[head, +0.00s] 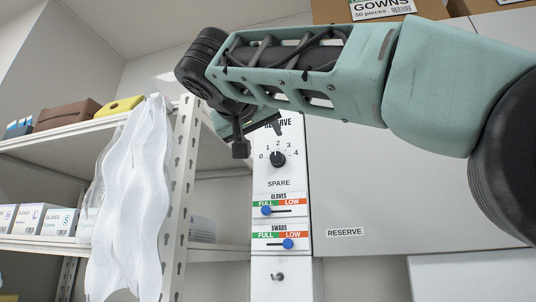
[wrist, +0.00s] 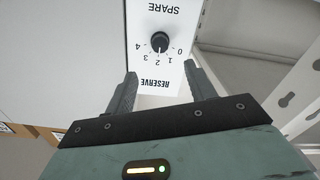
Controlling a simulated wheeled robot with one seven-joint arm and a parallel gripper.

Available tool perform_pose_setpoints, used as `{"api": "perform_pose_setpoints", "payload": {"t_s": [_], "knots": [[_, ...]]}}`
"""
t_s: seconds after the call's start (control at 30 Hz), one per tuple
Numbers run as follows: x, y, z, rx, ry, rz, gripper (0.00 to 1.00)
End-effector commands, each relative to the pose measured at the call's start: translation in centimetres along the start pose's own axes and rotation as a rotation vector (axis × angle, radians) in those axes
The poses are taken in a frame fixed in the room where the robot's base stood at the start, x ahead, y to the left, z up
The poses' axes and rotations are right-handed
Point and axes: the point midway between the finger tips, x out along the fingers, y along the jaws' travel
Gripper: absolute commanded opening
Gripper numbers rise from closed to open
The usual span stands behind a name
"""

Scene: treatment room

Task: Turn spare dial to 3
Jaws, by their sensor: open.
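The spare dial (head: 278,159) is a round black knob on a white panel, above the word SPARE, with numbers 0 to 4 around its top. Its white mark points up, at about 2. In the wrist view the dial (wrist: 159,42) appears upside down, with its mark towards about 2. My gripper (wrist: 160,72) is open and empty. Its two fingers are apart, on either side of the RESERVE label, short of the dial. In the head view my gripper (head: 259,138) is above and left of the dial, partly hidden by my arm.
Below the dial are the GLOVES slider (head: 266,210) and the SWABS slider (head: 288,244), both with blue knobs. A shelf unit with a perforated post (head: 182,175) stands close on the left, with a translucent sheet (head: 130,205) hanging from it. A grey RESERVE cabinet (head: 380,190) is right.

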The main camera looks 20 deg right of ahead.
Motion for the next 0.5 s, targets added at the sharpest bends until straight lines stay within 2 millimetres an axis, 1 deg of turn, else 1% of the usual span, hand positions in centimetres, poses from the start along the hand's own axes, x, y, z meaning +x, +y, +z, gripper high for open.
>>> {"api": "perform_pose_setpoints", "payload": {"t_s": [0.03,0.3,0.5], "knots": [[1.2,0.2,-0.5,-0.003,-0.002,0.004,0.55],[6.8,0.2,-0.5,-0.004,-0.002,0.004,0.55],[9.8,0.1,-0.4,-0.002,-0.001,0.001,0.55]]}}
